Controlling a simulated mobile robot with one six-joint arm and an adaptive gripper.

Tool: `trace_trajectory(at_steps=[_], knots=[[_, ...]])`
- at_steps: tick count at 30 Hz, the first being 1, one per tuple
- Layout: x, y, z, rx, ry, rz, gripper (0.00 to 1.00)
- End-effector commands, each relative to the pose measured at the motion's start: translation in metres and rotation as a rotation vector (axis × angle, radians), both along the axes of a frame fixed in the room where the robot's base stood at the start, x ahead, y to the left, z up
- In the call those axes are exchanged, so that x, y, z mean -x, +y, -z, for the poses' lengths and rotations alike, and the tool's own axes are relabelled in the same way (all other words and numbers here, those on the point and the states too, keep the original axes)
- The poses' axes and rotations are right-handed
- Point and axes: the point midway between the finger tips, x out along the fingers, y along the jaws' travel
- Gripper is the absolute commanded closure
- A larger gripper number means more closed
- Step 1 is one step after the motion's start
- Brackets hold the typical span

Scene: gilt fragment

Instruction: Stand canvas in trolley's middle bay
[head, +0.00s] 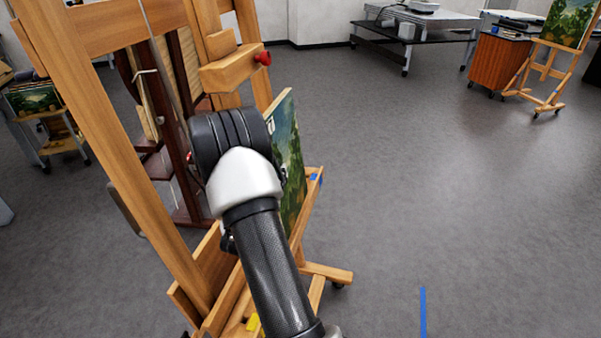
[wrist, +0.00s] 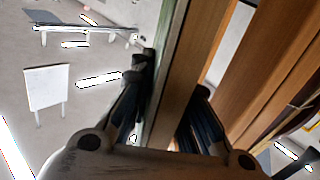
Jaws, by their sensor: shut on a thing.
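The canvas (head: 291,165), a green landscape painting, stands nearly upright at the wooden easel (head: 125,150), above its lower ledge. My arm covers its left part in the head view. In the wrist view the canvas (wrist: 172,60) is seen edge-on, with a pale green side and brown wood. My gripper (wrist: 170,85) is shut on it, one finger at each side. The fingers are hidden in the head view. A wheeled trolley (head: 42,138) at the far left holds a landscape picture. Its bays cannot be made out clearly.
The easel's posts and red-knobbed clamp (head: 262,58) stand close to my arm; its feet reach right. A dark red wooden frame (head: 180,130) is behind it. Open grey floor (head: 430,180) lies right. An orange cabinet (head: 501,60) and another easel (head: 550,72) are far right.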

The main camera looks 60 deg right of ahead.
Motion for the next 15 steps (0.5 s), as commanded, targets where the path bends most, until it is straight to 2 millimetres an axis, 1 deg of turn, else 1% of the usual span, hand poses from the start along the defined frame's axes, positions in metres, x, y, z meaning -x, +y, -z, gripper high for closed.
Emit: trace_trajectory(at_steps=[1,3,6,9,15], knots=[[-0.01,0.014,0.005,0.004,-0.004,-0.007,1.0],[-0.018,0.029,0.008,0.002,-0.005,-0.005,1.0],[-0.025,0.046,0.011,0.001,-0.003,-0.002,1.0],[-0.029,0.057,0.013,-0.001,-0.003,0.0,1.0],[-0.03,0.066,0.012,-0.001,-0.003,0.002,1.0]])
